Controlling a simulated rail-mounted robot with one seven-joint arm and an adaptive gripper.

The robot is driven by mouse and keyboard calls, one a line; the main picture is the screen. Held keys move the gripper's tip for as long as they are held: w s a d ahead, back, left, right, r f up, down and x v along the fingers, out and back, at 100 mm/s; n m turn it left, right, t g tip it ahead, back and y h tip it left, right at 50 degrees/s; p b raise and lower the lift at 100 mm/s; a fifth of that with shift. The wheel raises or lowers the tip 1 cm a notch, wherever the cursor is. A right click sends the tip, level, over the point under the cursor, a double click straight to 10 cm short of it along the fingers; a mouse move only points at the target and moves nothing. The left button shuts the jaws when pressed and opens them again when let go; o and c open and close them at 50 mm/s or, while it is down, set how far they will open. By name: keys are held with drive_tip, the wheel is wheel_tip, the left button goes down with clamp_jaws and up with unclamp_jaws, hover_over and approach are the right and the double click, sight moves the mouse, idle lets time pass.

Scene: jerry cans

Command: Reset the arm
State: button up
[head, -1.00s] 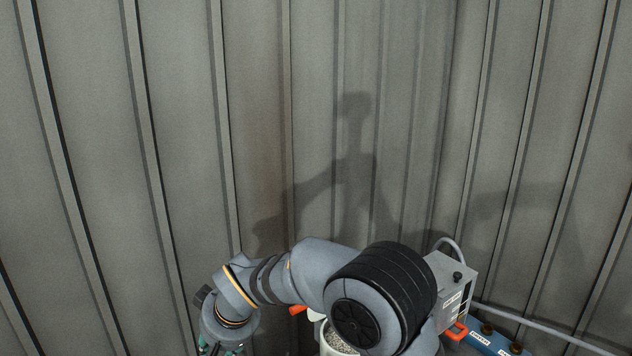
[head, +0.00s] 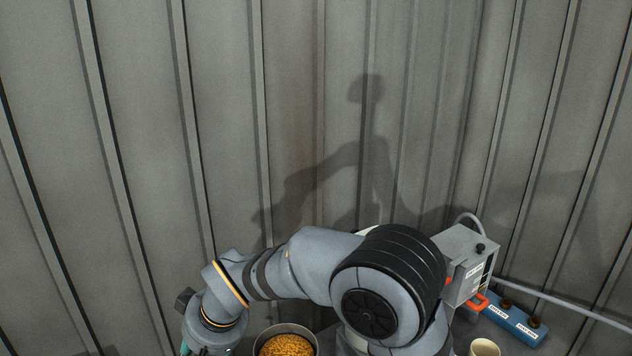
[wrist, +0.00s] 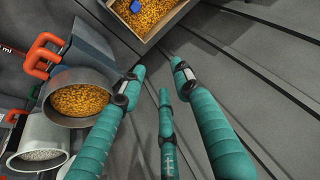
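My gripper (wrist: 158,80) has three teal fingers. They are spread apart with nothing between them, above grey ground in the wrist view. In the head view my arm arches across the bottom centre, and only a sliver of the gripper (head: 185,349) shows at the lower left edge. The task names no other object.
A round pan of orange grains (wrist: 52,82) and a container of pale granules (wrist: 20,152) are left of my fingers. A wooden box of orange grains (wrist: 192,5) is at the top. The head view shows a grey control box (head: 458,245), blue block (head: 508,318), cup (head: 484,347) and ribbed wall.

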drive_tip(key=w+d+r+t+y, duration=0.1)
drive_tip(key=w+d+r, duration=0.2)
drive_tip(key=r, duration=0.4)
drive_tip(key=shift+d+n, duration=0.4)
drive_tip(key=shift+d, duration=0.3)
